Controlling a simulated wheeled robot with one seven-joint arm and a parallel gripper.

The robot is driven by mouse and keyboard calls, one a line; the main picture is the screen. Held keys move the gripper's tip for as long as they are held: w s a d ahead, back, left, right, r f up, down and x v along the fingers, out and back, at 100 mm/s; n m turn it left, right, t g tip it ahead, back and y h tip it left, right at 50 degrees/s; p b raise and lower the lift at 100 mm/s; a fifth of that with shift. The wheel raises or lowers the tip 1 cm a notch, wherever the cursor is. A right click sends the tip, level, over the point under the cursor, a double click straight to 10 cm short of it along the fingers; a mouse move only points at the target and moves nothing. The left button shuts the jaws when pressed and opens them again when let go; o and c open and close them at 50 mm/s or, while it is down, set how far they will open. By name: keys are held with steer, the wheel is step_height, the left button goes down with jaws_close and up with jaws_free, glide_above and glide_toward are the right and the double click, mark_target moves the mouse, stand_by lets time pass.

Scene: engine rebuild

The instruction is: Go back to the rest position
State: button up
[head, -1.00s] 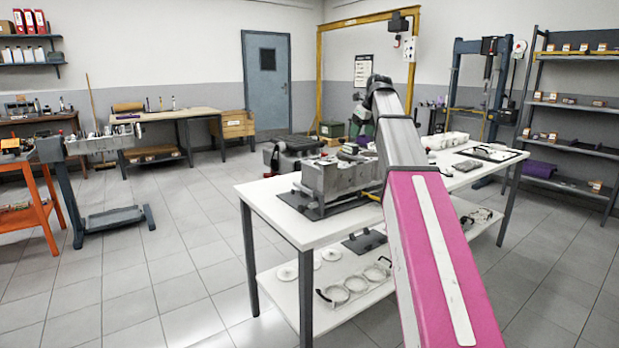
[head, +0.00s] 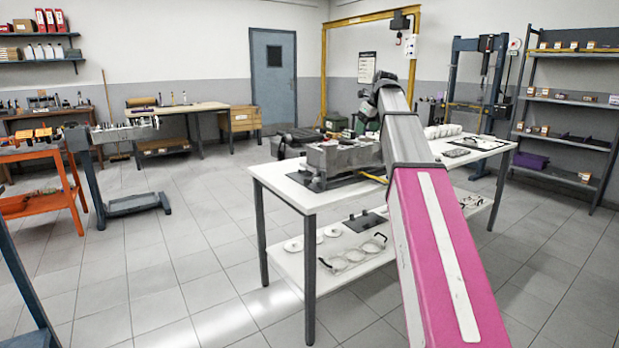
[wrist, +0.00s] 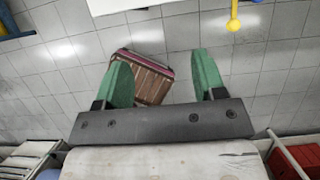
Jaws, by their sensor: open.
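My gripper shows in the wrist view (wrist: 165,82) with its two green fingers spread apart. Nothing is between the fingertips; the tiled floor and a brown box (wrist: 148,76) with a dark red edge lie well beyond them. In the head view my arm reaches forward over the white workbench, and its dark end is above the bench's far side.
The white workbench (head: 285,185) bears a grey engine block (head: 345,156) on a dark mat. Rings lie on its lower shelf (head: 330,275). An orange cart (head: 35,160) and a blue stand (head: 135,203) are at left. A shelf rack (head: 570,145) stands at right. The floor between is clear.

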steer(key=s+f+n+g, duration=0.1)
steer(key=s+f+n, duration=0.3)
steer(key=f, duration=0.7)
steer(key=s+a+f+n+h, duration=0.1)
steer(key=s+f+n, duration=0.3)
steer(key=f, duration=0.7)
steer(key=s+f+n+g, duration=0.1)
steer(key=s+f+n, duration=0.1)
steer(key=f+n, duration=0.6)
steer(key=s+a+f+n+g+h, duration=0.1)
steer(key=s+f+n, duration=1.2)
steer(key=s+f, duration=0.6)
step_height(320, 180, down, 4)
steer(key=shift+s+g, duration=0.3)
steer(key=shift+s, duration=0.05)
